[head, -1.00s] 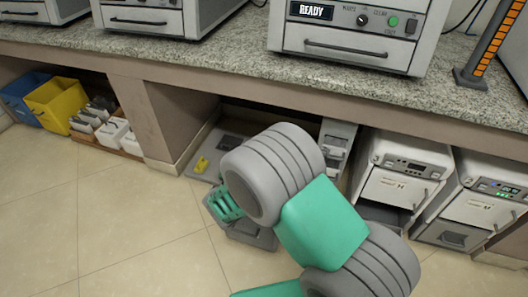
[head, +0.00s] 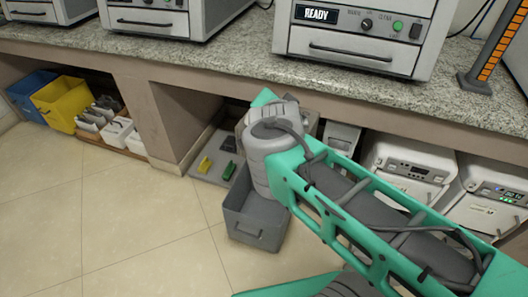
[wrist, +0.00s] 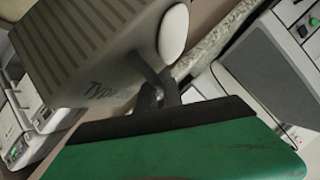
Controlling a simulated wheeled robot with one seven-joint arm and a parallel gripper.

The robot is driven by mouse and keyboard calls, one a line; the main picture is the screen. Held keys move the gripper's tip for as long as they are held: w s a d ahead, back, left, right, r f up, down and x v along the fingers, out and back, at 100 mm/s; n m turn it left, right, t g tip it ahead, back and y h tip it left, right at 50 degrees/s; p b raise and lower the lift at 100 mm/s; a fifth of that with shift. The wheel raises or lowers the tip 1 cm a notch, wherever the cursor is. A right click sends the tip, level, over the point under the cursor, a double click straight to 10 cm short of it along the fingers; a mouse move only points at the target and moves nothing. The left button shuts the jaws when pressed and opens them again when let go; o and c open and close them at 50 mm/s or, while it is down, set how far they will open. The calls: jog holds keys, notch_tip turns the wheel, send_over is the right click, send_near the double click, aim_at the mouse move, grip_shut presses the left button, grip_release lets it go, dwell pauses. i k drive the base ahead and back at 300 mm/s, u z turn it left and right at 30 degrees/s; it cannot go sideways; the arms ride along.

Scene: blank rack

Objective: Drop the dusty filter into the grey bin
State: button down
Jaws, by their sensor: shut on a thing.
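The grey bin (head: 256,218) stands open on the floor in front of the counter. Its visible inside looks empty, and my arm hides its back right part. My gripper (wrist: 165,82) shows in the wrist view, with dark fingers closed at a grey ribbed block (wrist: 95,48), likely the dusty filter. The block has printed letters starting "TYP" and a pale oval part. My green hand fills the bottom of that view. In the head view my arm covers the gripper and most of what it holds, beyond the bin's back edge.
A grey mat under the counter bears a yellow item (head: 204,165) and a green item (head: 229,171). Yellow (head: 60,102) and blue (head: 30,92) bins stand at left. Floor left of the grey bin is clear.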

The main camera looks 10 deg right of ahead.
aim_at(268, 220)
jog(key=u, duration=2.05)
jog(key=i, duration=1.1)
jog(key=z, duration=1)
